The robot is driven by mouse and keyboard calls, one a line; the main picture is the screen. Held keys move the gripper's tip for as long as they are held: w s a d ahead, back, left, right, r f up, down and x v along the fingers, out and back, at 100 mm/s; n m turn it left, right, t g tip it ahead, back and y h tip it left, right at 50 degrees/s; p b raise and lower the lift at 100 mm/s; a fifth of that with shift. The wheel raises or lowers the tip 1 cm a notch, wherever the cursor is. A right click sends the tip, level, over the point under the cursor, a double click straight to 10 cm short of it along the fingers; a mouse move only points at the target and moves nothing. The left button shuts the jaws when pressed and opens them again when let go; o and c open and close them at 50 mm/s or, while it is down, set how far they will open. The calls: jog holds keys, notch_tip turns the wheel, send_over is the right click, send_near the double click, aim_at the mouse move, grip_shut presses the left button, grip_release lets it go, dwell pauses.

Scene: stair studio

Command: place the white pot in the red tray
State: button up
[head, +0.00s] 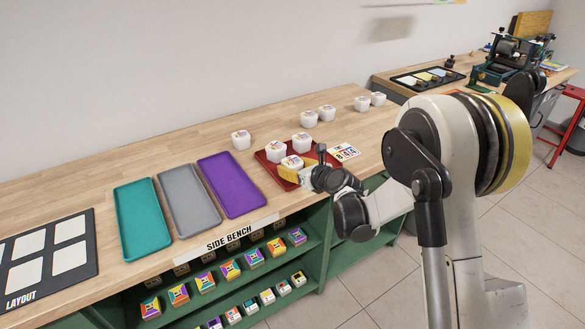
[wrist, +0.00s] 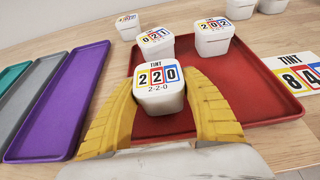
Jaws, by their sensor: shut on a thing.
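My gripper (head: 291,168) is shut on a white pot (wrist: 160,90) with a coloured label reading 220; its yellow fingers (wrist: 158,84) lie on either side of it. The held pot (head: 292,161) is upright, over the near part of the red tray (wrist: 265,100). I cannot tell whether its base touches the tray floor. Two other white pots stand in the tray (head: 267,165) farther back, one left (wrist: 153,42) and one right (wrist: 211,37). The near edge of the tray is partly hidden by my gripper.
Purple (head: 231,184), grey (head: 188,200) and teal (head: 152,217) trays lie left of the red tray. More white pots, including one behind (head: 241,140) and one back right (head: 309,118), stand on the bench. A tint card (head: 344,152) lies to the right.

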jog(key=shift+f, duration=0.2)
jog(key=o, duration=1.2)
